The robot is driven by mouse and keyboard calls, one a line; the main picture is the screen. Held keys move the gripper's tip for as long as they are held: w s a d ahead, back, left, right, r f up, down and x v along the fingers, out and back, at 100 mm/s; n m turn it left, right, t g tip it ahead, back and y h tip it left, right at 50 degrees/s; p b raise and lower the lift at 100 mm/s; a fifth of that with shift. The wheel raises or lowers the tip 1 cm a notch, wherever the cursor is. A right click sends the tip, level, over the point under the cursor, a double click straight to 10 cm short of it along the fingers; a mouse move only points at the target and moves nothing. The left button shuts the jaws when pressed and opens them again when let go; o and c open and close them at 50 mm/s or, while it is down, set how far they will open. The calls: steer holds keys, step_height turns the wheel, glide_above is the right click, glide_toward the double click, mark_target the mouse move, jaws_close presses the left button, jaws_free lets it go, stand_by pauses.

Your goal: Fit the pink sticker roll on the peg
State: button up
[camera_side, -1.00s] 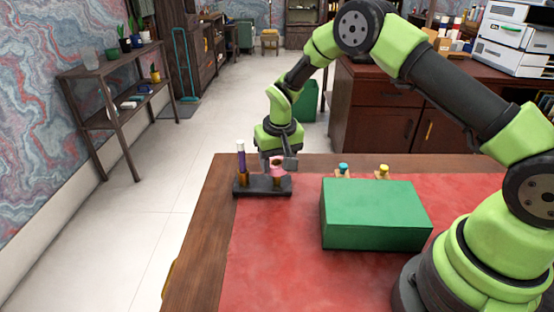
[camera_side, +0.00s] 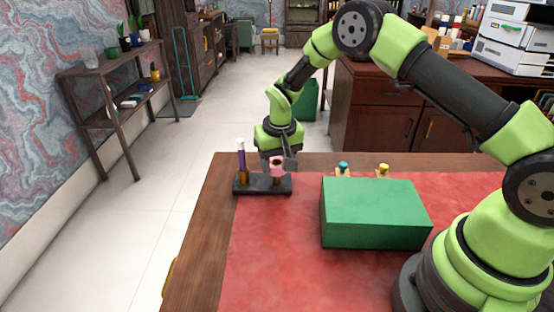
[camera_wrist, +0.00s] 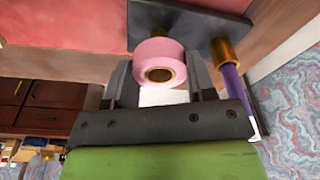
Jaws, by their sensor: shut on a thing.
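The pink sticker roll (camera_side: 278,164) is between the fingers of my gripper (camera_side: 279,168), which is shut on it. In the wrist view the roll (camera_wrist: 159,50) shows its open brown core, between the two grey fingers (camera_wrist: 160,82). The dark stand (camera_side: 262,186) lies at the table's far left edge. A short brown-gold peg (camera_side: 277,181) shows on its right end, just below the roll. I cannot tell whether the peg tip is inside the core.
A large green box (camera_side: 375,214) stands on the red desk mat (camera_side: 275,265), right of the stand. Behind it are small pieces with a blue top (camera_side: 343,167) and a yellow top (camera_side: 384,169). The mat left of the box is clear.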

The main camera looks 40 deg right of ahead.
steer(key=shift+f, duration=1.7)
stand_by(0.3)
steer(key=o, duration=1)
steer(key=shift+r, duration=4.05)
